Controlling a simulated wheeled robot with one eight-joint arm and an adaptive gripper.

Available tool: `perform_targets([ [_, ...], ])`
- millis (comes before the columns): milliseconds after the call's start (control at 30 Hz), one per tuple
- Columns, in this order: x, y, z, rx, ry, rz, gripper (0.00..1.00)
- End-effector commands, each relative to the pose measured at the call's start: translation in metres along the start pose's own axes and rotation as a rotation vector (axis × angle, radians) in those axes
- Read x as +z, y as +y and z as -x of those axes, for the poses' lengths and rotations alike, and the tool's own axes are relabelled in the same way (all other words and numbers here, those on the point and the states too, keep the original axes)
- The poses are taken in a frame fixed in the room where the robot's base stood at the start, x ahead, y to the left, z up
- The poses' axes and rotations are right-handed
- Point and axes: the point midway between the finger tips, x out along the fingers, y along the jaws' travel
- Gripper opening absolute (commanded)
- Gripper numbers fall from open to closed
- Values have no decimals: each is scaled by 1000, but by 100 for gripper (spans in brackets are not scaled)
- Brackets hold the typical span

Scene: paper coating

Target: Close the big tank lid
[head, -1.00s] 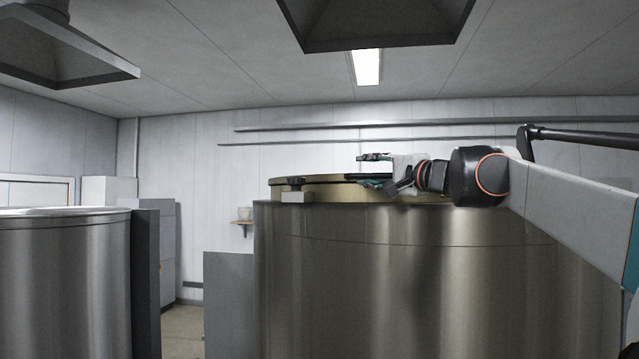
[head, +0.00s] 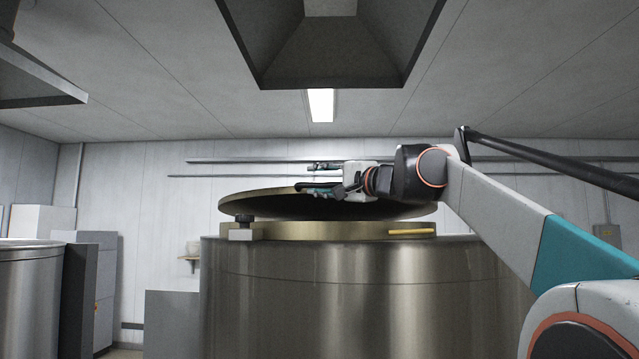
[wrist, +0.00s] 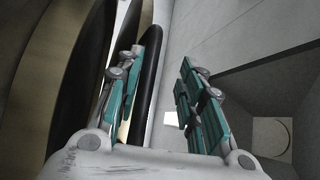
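The big tank (head: 330,305) is a wide steel cylinder with a brass-coloured ring (head: 330,230) on top. Its round lid (head: 235,206) is tilted up over the ring, with its dark underside showing and a gap at the front. My gripper (head: 320,179) is at the lid's raised edge, with its fingers apart. In the wrist view my gripper (wrist: 163,80) has teal-padded fingers spread, and a black bar (wrist: 151,75) passes between them, nearer the left finger. I cannot tell whether that finger touches it. The brass lid edge (wrist: 38,75) shows at the left.
A yellow bar (head: 411,232) lies at the ring's front right, and a hinge-like block (head: 243,230) sits at its left. A second steel tank (head: 30,295) and grey cabinets stand at the left. A hood (head: 330,60) hangs overhead.

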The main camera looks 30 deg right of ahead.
Motion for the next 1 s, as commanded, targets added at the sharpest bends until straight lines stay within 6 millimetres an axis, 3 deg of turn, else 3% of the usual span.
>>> perform_targets([
  [1000, -1, -4, 65, 0, 3, 0, 33],
])
